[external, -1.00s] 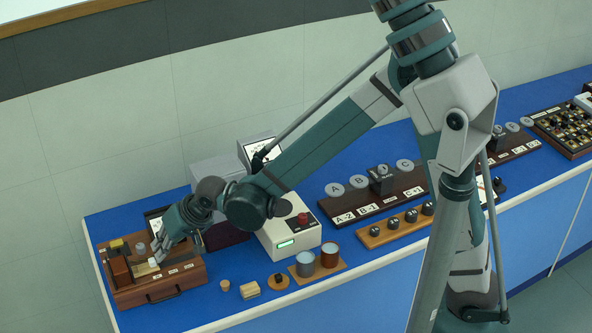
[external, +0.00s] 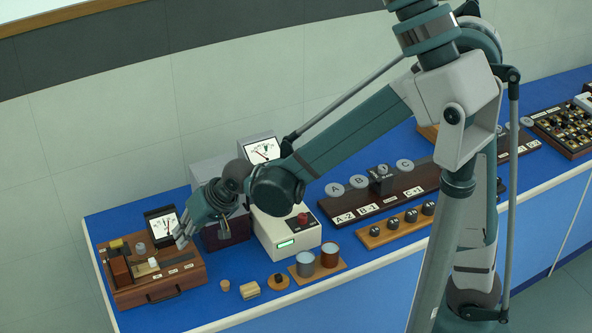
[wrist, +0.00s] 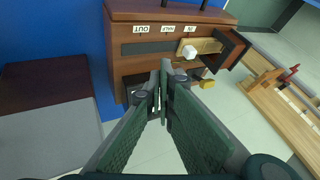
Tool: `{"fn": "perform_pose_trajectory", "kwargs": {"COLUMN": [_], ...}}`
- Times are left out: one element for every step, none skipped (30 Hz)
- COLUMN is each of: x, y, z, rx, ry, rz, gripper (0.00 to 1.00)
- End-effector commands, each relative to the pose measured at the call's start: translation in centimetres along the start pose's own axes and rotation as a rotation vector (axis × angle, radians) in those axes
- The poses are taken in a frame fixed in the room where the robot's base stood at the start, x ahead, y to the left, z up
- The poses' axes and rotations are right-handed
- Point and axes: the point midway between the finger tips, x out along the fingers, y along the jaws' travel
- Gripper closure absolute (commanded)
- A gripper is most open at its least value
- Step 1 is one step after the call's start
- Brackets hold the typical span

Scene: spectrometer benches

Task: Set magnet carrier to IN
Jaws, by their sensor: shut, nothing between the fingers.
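The magnet carrier is on a brown wooden box (external: 190,283) at the left end of the bench. Its white knob (external: 153,262) sits at the left end of the slot, by the leftmost label. In the wrist view the white knob (wrist: 189,52) lines up with the IN label (wrist: 190,29), away from OUT (wrist: 141,29) and past HALF (wrist: 168,29). My gripper (external: 180,240) is shut and empty, above and behind the box's right side, apart from the knob. In the wrist view its closed fingertips (wrist: 163,76) overlap the box's edge.
A small dial meter (external: 163,225) stands behind the box, close to my gripper. A white instrument with a red knob (external: 287,235) is to the right. A cork, a wooden block and two cups (external: 318,260) stand along the front. Blue bench (external: 215,300) is clear in front.

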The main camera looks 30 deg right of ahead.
Motion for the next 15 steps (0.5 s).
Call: {"fn": "perform_pose_trajectory", "kwargs": {"x": [-0.7,-1.0,-1.4,-1.7,-2.0,-2.4,-2.6,-2.9,-3.2,-3.4,-3.6,-3.9,-4.0,-4.2,-4.4], "y": [0.0,0.0,0.0,0.0,0.0,0.0,0.0,0.0,0.0,0.0,0.0,0.0,0.0,0.0,0.0], "z": [0.0,0.0,0.0,0.0,0.0,0.0,0.0,0.0,0.0,0.0,0.0,0.0,0.0,0.0,0.0], "rx": [0.0,0.0,0.0,0.0,0.0,0.0,0.0,0.0,0.0,0.0,0.0,0.0,0.0,0.0,0.0], "ry": [0.0,0.0,0.0,0.0,0.0,0.0,0.0,0.0,0.0,0.0,0.0,0.0,0.0,0.0,0.0], "rz": [0.0,0.0,0.0,0.0,0.0,0.0,0.0,0.0,0.0,0.0,0.0,0.0,0.0,0.0,0.0], "gripper": [1.0,1.0,1.0,1.0,1.0,1.0,1.0,1.0,1.0,1.0,1.0,1.0,1.0,1.0,1.0]}}
